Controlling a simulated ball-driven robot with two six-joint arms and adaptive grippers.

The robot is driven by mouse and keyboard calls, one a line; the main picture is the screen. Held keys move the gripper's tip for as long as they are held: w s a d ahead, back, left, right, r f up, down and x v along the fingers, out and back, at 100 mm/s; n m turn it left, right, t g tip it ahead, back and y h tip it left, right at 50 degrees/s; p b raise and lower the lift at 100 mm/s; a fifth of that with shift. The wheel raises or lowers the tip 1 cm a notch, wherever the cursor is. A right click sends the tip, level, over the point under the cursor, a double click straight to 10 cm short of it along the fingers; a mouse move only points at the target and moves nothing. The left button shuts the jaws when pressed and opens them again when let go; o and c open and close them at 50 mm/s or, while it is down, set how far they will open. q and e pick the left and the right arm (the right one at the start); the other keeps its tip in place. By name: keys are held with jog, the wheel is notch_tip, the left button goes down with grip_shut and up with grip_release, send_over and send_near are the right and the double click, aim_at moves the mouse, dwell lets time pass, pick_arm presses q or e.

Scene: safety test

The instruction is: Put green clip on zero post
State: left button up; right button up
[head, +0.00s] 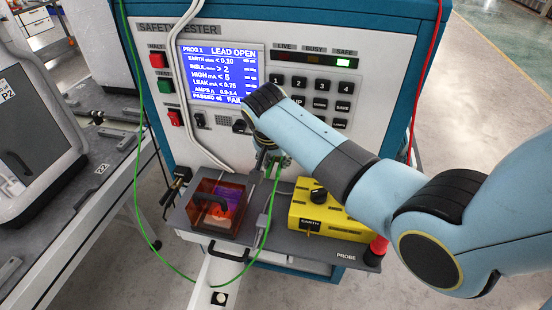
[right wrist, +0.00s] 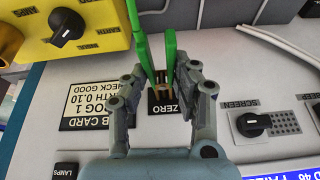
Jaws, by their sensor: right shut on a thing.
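The green clip (right wrist: 144,48) is between the fingers of my right gripper (right wrist: 160,68), which is shut on it. In the right wrist view the brass zero post (right wrist: 163,98) stands by its black ZERO label (right wrist: 168,128), at the clip's narrow end. I cannot tell whether the clip grips the post or is only beside it. In the head view my right gripper (head: 271,154) is low on the tester's front panel, partly hidden by my arm. The green lead (head: 273,195) hangs below it. My left gripper is not in view.
The tester (head: 400,55) has a lit blue screen (head: 220,72) reading LEAD OPEN. On its shelf are a clear brownish box (head: 213,205), a yellow EARTH box (head: 340,222) and a red probe (head: 378,246). A green cable (head: 137,190) loops at the left.

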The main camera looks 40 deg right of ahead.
dwell(0.3)
jog(key=o, duration=1.1)
jog(key=shift+c, duration=0.2)
jog(key=shift+r, duration=0.15)
jog(key=v, duration=1.1)
jog(key=shift+s+a+r, duration=0.15)
jog(key=shift+s+r, duration=0.05)
jog(key=shift+r, duration=0.15)
